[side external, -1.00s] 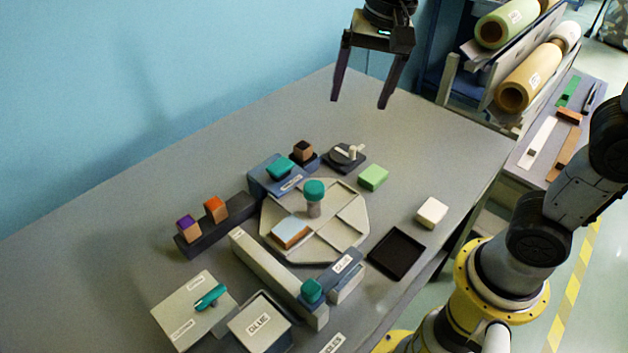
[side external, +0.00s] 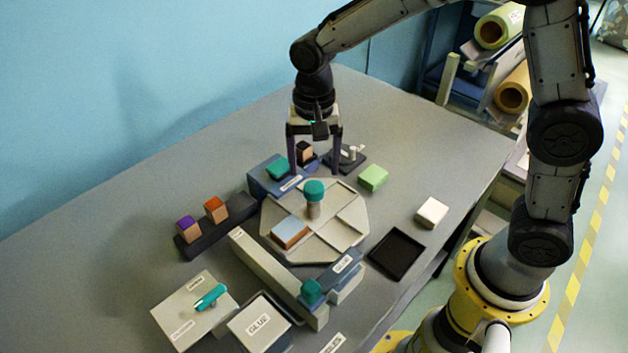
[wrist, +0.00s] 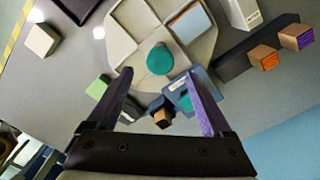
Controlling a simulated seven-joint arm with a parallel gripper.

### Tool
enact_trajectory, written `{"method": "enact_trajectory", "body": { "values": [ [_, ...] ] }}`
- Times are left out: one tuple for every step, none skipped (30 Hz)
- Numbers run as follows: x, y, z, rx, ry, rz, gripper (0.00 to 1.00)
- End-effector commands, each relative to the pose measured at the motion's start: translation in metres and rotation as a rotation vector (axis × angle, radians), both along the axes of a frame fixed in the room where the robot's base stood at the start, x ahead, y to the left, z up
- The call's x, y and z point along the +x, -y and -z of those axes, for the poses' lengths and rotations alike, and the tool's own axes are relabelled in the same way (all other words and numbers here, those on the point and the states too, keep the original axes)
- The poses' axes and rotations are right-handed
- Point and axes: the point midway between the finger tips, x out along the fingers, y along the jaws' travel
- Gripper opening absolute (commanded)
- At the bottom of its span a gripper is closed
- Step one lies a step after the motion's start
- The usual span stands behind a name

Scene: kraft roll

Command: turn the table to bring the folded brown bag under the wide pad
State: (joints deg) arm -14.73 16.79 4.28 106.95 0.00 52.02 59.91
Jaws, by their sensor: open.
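The pale turntable (side external: 345,240) is an eight-sided plate with raised dividers and a teal-capped post (side external: 314,190) at its middle. The folded brown bag (side external: 288,236), with a pale blue top, lies in its front-left section; it also shows in the wrist view (wrist: 188,24). A blue press block with a teal knob (side external: 278,168) stands at the back edge, and a blue-ended arm (side external: 340,268) at the front right. I cannot tell which carries the wide pad. My gripper (side external: 315,172) is open and empty, pointing down behind the post. In the wrist view the post cap (wrist: 160,58) shows just beyond the fingertips.
A dark rack with orange and purple-topped blocks (side external: 215,209) stands left. A green block (side external: 373,178), a white block (side external: 432,212) and a black tray (side external: 397,254) lie right. A box marked GLUE (side external: 258,323) is in front. The back left of the bench is clear.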

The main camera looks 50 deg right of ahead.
Motion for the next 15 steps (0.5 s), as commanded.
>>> {"method": "enact_trajectory", "body": {
  "values": [
    [-0.001, 0.000, 0.010, -0.001, -0.006, 0.000, 0.84],
    [-0.001, 0.000, 0.016, -0.001, -0.004, 0.000, 0.84],
    [-0.001, 0.000, 0.022, -0.001, -0.004, 0.000, 0.84],
    [-0.001, 0.000, 0.027, -0.001, -0.004, 0.000, 0.84],
    [-0.001, 0.000, 0.031, -0.001, -0.004, 0.000, 0.84],
    [-0.001, 0.000, 0.036, -0.001, -0.004, 0.000, 0.84],
    [-0.001, 0.000, 0.039, -0.001, -0.004, 0.000, 0.84],
    [0.000, 0.000, 0.042, -0.001, -0.002, 0.000, 0.84],
    [0.000, 0.000, 0.045, 0.000, -0.001, 0.000, 0.84],
    [0.000, 0.000, 0.047, 0.000, -0.001, 0.000, 0.84],
    [0.000, 0.000, 0.049, -0.001, -0.001, 0.000, 0.84],
    [0.000, 0.000, 0.051, 0.000, 0.000, 0.000, 0.84],
    [0.000, 0.000, 0.051, 0.001, 0.001, 0.000, 0.84],
    [0.000, 0.000, 0.052, 0.001, 0.001, 0.000, 0.84],
    [0.000, 0.000, 0.053, 0.001, 0.001, 0.000, 0.84]
  ]
}}
